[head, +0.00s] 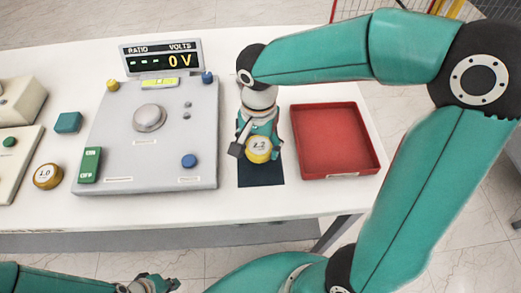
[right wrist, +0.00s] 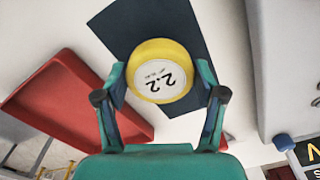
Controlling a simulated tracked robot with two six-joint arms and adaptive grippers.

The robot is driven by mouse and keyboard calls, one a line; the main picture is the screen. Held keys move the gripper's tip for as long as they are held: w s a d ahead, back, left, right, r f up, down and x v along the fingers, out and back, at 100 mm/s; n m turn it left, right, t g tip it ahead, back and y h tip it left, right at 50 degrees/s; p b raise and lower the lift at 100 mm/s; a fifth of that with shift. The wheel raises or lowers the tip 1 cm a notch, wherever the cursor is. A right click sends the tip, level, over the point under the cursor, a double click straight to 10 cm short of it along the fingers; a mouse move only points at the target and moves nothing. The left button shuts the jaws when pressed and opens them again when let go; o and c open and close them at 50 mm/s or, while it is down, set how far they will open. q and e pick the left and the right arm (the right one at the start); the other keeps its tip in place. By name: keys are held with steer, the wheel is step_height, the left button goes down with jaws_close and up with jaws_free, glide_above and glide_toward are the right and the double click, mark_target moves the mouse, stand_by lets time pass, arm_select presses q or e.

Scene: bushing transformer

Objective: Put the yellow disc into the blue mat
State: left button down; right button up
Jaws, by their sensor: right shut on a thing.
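A yellow disc (head: 259,150) with a white numbered face is held between the fingers of my right gripper (head: 259,142). In the right wrist view the disc (right wrist: 160,72) sits between both fingertips, and its label reads 2.2. The dark blue mat (head: 262,176) lies on the table under the disc. The mat also shows behind the disc in the right wrist view (right wrist: 119,27). I cannot tell whether the disc touches the mat or is just above it. My left gripper (head: 150,284) is at the bottom edge of the head view, away from the table, its jaws unclear.
A red tray (head: 335,176) stands right of the mat. A grey ratio meter box (head: 130,165) with a 0 V display stands to the left. White table shows around the mat.

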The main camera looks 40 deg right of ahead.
mark_target(259, 146)
steer(key=shift+f, duration=1.55)
steer(key=shift+f, duration=0.15)
steer(key=o, duration=1.4)
step_height(259, 146, up, 12)
steer(key=shift+r, duration=0.2)
steer(key=shift+f, duration=0.1)
